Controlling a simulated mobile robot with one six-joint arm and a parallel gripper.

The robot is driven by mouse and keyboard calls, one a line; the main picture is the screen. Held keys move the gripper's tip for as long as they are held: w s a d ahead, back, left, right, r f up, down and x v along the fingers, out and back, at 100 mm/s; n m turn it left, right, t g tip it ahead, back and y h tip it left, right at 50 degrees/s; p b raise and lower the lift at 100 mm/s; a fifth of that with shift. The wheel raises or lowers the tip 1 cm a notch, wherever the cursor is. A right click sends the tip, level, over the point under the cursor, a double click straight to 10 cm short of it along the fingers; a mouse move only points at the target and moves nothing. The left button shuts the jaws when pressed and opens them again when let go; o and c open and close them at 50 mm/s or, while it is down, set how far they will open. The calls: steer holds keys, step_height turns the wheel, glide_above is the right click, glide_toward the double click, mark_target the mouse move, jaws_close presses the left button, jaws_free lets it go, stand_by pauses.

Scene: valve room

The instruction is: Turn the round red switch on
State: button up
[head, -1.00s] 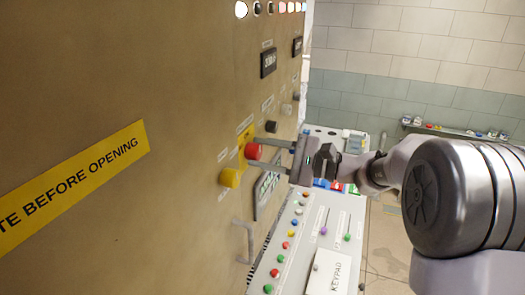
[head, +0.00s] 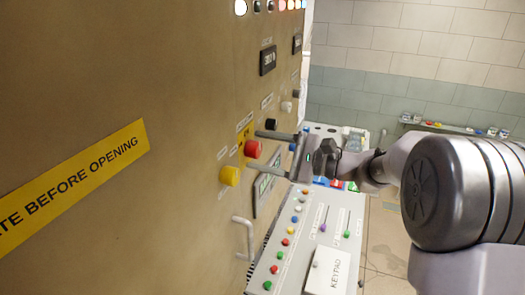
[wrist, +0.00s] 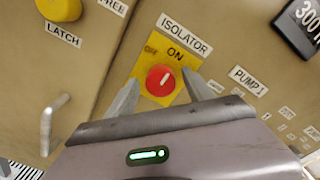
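The round red switch (head: 253,149) sits on a yellow plate marked ISOLATOR on the tan panel. In the wrist view the red switch (wrist: 160,81) has a white mark that points up and right, toward the word ON on the yellow plate (wrist: 172,48); OFF is at its left. My gripper (head: 254,151) is open, with one finger on each side of the switch. In the wrist view a gap shows between each finger and the switch.
A yellow LATCH knob (head: 229,176) is close beside the switch, and a black knob (head: 271,124) is on the other side. A metal handle (head: 244,238) sticks out from the panel. A console (head: 310,225) with several buttons and sliders stands behind my gripper.

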steer(key=f+b+v, duration=0.1)
steer(key=b+v, duration=0.1)
steer(key=v, duration=1.5)
steer(key=s+a+f+n+g+h+b, duration=0.25)
steer(key=s+a+f+h+b, duration=0.2)
steer(key=s+f+b, duration=0.4)
steer(key=s+a+f+n+g+h+b, duration=0.2)
steer(key=s+a+f+n+h+b, duration=0.25)
steer(key=s+f, duration=0.55)
steer(key=s+d+f+n+t+h+b, duration=0.1)
steer(key=s+d+f+t+h+b, duration=0.1)
steer(key=f, duration=0.4)
steer(key=s+d+f+t+h+b, duration=0.2)
steer(key=s+d+f+h+b, duration=0.1)
steer(key=f+b, duration=0.4)
steer(key=shift+s+n+h, duration=0.3)
steer(key=shift+s+n, duration=0.1)
steer(key=shift+s, duration=0.3)
steer(key=shift+c, duration=0.4)
